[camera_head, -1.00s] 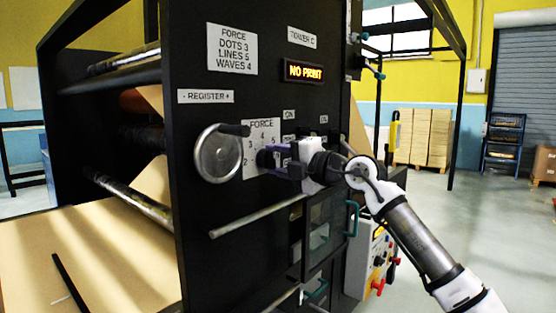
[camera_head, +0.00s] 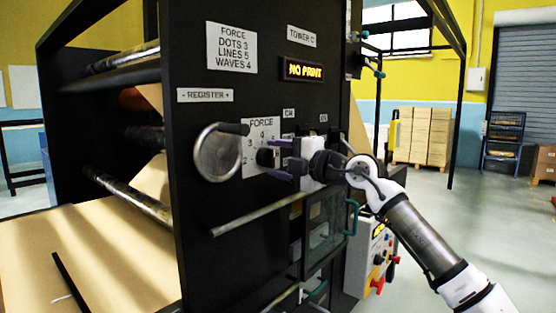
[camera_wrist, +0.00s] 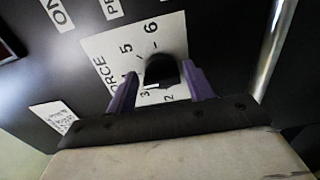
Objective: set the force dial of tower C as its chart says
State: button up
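The force dial (camera_head: 265,158) is a black knob on a white FORCE plate (camera_head: 250,142) on the black tower panel. In the wrist view the knob (camera_wrist: 160,70) shows between the two purple fingers of my gripper (camera_wrist: 161,84), with a gap on both sides. My gripper (camera_head: 279,158) is open, just right of the knob in the head view. I cannot tell where the knob points. The chart (camera_head: 231,48) reads DOTS 3, LINES 5, WAVES 4. The label (camera_head: 301,36) reads TOWER C. The display (camera_head: 303,70) reads NO PRINT.
A handwheel (camera_head: 218,153) stands out left of the dial, under the REGISTER label (camera_head: 205,95). A metal bar (camera_head: 255,215) sticks out below. Brown paper (camera_head: 115,250) runs at the left.

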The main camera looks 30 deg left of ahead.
jog(key=shift+o, duration=0.9)
jog(key=s+d+b, duration=0.2)
jog(key=d+b, duration=0.2)
jog(key=d, duration=0.9)
jog(key=shift+d, duration=0.3)
